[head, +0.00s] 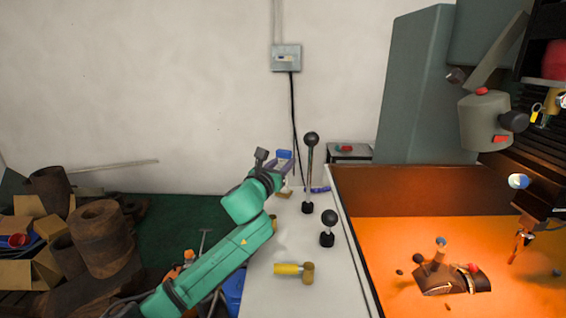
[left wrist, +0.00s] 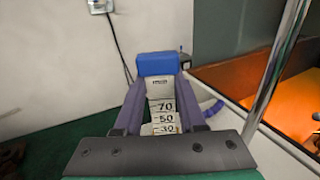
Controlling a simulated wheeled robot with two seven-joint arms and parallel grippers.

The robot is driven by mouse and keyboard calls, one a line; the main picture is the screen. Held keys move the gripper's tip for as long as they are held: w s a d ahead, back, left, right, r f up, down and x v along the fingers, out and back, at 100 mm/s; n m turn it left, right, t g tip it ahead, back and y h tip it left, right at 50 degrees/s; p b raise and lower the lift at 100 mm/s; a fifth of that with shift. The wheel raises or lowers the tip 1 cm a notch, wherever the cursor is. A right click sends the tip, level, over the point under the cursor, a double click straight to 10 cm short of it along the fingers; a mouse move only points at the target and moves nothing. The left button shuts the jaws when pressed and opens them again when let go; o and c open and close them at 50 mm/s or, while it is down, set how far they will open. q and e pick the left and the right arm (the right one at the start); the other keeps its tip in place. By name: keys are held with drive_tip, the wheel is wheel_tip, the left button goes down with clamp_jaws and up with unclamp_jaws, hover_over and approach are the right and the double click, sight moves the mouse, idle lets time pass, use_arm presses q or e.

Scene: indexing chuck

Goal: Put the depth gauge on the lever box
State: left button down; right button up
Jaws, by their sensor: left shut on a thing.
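The depth gauge, with a blue top (head: 284,154) and a white scale (left wrist: 163,118) marked 70, 50 and 30, is between the purple fingers of my left gripper (head: 282,166). The gripper is shut on it, and the fingers flank the scale in the left wrist view (left wrist: 153,100). The gauge is at the far end of the pale lever box (head: 325,275). I cannot tell whether it touches the top. My right gripper is not in view.
A blue curved item (head: 320,189) lies near the far end. The orange-lit machine tray (head: 350,215) borders it on the right.

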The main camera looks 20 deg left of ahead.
use_arm(q)
drive_tip(key=c, duration=0.9)
unclamp_jaws()
drive_tip(key=shift+w+f, duration=0.15)
drive_tip(key=shift+f, duration=0.05)
drive_tip(key=o, duration=0.4)
drive_tip(key=shift+w+d, duration=0.1)
drive_tip(key=shift+w, duration=0.1)
drive_tip(key=shift+r, duration=0.15)
drive_tip(key=s+b, duration=0.1)
drive_tip(key=s, duration=0.3)
drive_tip(key=s+a+b, duration=0.1)
drive_tip(key=s, duration=0.3)
drive_tip(key=s+b, duration=0.2)
drive_tip(key=s, duration=0.2)
drive_tip(key=shift+s+a, duration=0.1)
drive_tip(key=shift+a, duration=0.3)
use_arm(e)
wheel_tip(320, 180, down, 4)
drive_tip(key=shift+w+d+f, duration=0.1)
